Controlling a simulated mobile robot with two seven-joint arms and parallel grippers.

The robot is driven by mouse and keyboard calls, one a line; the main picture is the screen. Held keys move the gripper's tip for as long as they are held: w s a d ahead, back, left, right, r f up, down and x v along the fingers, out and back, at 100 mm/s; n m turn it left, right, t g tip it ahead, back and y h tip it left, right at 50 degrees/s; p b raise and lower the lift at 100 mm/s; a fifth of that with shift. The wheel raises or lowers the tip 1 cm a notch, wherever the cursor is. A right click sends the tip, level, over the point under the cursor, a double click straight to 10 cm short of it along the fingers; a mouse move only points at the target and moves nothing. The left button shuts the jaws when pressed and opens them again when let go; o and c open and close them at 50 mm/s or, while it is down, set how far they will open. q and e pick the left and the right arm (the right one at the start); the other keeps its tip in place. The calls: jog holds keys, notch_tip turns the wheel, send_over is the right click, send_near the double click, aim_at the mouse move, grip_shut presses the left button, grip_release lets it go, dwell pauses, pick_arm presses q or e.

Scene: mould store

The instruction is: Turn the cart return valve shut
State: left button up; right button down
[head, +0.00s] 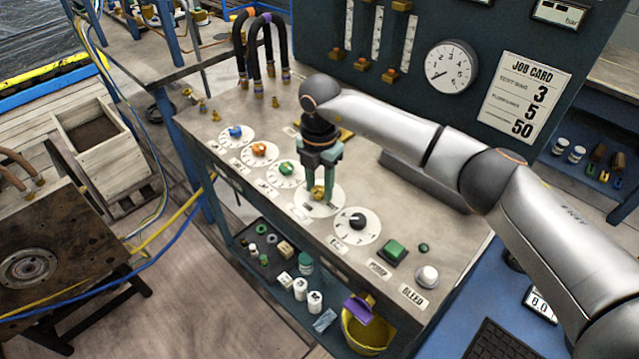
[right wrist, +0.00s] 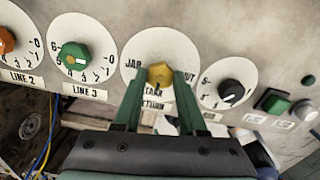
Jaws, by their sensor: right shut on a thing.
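The cart return valve is a yellow knob (head: 318,193) on a round white dial on the sloping bench panel. It also shows in the right wrist view (right wrist: 160,73), where the dial has "JAR" readable at left and "UT" at right. The label below is partly covered by my fingers. My right gripper (head: 321,184) comes down over the knob and is shut on it. In the right wrist view the two green fingers (right wrist: 158,82) stand on either side of the knob. The exact pointer direction is hard to tell. My left gripper is not in view.
Blue (head: 235,132), orange (head: 259,149) and green (head: 286,169) knobs line the panel to the left. A black knob (head: 357,221), a green button (head: 393,251) and a white bleed button (head: 427,275) lie to the right.

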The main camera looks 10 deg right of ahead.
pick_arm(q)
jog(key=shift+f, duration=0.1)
pick_arm(e)
jog(key=n+b, duration=0.1)
jog(key=n, duration=0.2)
jog(key=shift+n, duration=0.4)
jog(key=n+b, duration=0.1)
jog(key=n, duration=0.1)
jog(key=shift+n, duration=0.3)
jog(key=n, duration=0.2)
jog(key=shift+w+n+b, duration=0.1)
jog(key=shift+n+b, duration=0.2)
jog(key=shift+n, duration=0.1)
jog(key=n+b, duration=0.1)
jog(key=n, duration=0.2)
jog(key=shift+n, duration=0.3)
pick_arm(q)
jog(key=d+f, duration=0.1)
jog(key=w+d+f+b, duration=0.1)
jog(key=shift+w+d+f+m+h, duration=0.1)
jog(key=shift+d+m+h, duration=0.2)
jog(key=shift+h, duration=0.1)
pick_arm(e)
jog(key=n, duration=0.4)
jog(key=shift+n, duration=0.4)
jog(key=shift+r, duration=0.1)
